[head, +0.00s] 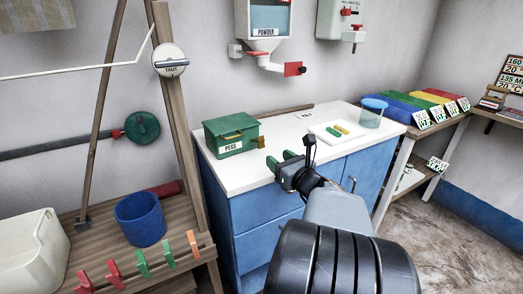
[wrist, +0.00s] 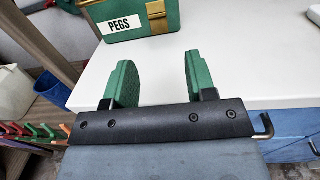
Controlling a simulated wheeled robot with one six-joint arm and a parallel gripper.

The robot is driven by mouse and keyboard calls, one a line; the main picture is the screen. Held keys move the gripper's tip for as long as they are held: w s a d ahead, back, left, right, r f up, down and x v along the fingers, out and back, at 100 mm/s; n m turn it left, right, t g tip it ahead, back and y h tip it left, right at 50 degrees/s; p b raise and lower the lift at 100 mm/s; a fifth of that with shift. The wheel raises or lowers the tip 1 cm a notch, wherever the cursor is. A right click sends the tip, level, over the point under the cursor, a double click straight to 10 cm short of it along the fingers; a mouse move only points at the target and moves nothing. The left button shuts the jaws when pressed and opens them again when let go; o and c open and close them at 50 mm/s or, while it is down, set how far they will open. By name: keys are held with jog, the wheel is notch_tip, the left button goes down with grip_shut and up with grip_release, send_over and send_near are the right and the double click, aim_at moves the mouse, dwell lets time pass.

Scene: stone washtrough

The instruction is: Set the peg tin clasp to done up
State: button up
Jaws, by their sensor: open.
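The green peg tin (head: 210,139) stands on the white counter with its lid down and a white PEGS label on its front. Its brass clasp (head: 259,142) shows at the front right and seems to stand out from the tin; a smaller brass piece sits above the label. In the wrist view the clasp (wrist: 158,22) is at the top edge, right of the label, partly cut off. I cannot tell surely whether it is done up. My gripper (head: 281,161) is open and empty, in front of the tin and apart from it; its green fingers (wrist: 158,68) point towards the clasp.
A powder dispenser (head: 268,48) hangs above. A blue bucket (head: 140,222) is on the wooden bench at left. Counter around the tin's front is clear.

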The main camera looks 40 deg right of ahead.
aim_at(261, 138)
jog(key=w, duration=0.3)
jog(key=w+b, duration=0.1)
jog(key=w, duration=0.5)
jog(key=shift+w+d, duration=0.25)
jog(key=shift+w, duration=0.05)
